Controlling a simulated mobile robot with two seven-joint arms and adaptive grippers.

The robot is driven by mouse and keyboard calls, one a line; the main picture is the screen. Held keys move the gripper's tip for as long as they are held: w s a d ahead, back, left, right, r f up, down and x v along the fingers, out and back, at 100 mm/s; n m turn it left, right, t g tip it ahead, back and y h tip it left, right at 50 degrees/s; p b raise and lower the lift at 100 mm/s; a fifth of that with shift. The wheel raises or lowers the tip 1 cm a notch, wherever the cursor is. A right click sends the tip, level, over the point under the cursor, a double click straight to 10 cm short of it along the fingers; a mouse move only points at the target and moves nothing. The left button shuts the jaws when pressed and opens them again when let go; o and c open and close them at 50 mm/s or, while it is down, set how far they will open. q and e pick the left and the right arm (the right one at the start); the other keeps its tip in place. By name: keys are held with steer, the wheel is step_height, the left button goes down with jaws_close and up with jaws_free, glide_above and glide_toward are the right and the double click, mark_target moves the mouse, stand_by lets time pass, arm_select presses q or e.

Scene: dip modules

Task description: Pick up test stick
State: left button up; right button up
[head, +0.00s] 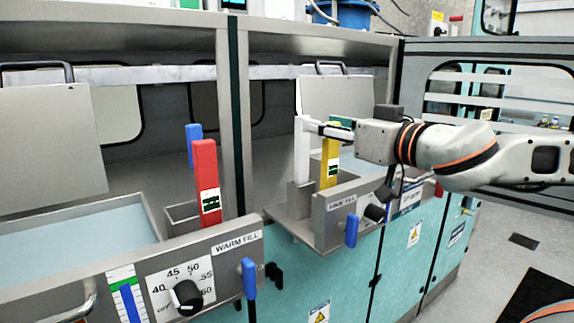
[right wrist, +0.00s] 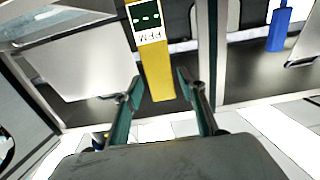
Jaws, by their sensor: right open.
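A yellow stick (head: 329,168) with a green-and-white label stands upright in the right sink's holder. I cannot tell for sure that it is the test stick. It also shows in the right wrist view (right wrist: 158,82), its label reading PPM. My right gripper (head: 331,127) is at its top end, open. In the right wrist view the stick's end lies between the two fingers (right wrist: 160,86), with a gap on each side. A white stick (head: 301,150) stands just left of it. My left gripper is not in view.
A red stick (head: 205,165) and a blue stick (head: 194,147) stand by the left basin. Blue handles (head: 351,231) and dials (head: 187,296) stick out from the teal cabinet front. A grey post (head: 237,120) divides the two bays. Raised lids (head: 52,140) stand behind the basins.

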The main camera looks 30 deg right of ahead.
mark_target(302, 116)
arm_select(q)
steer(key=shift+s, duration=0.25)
arm_select(e)
steer(key=shift+w+a+r, duration=0.1)
steer(key=shift+w+r, duration=0.05)
steer(key=shift+w, duration=0.8)
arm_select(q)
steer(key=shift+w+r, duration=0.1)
arm_select(e)
steer(key=shift+w+a, duration=0.25)
steer(key=shift+w, duration=1.1)
steer(key=shift+w+a, duration=0.2)
steer(key=shift+w, duration=1.1)
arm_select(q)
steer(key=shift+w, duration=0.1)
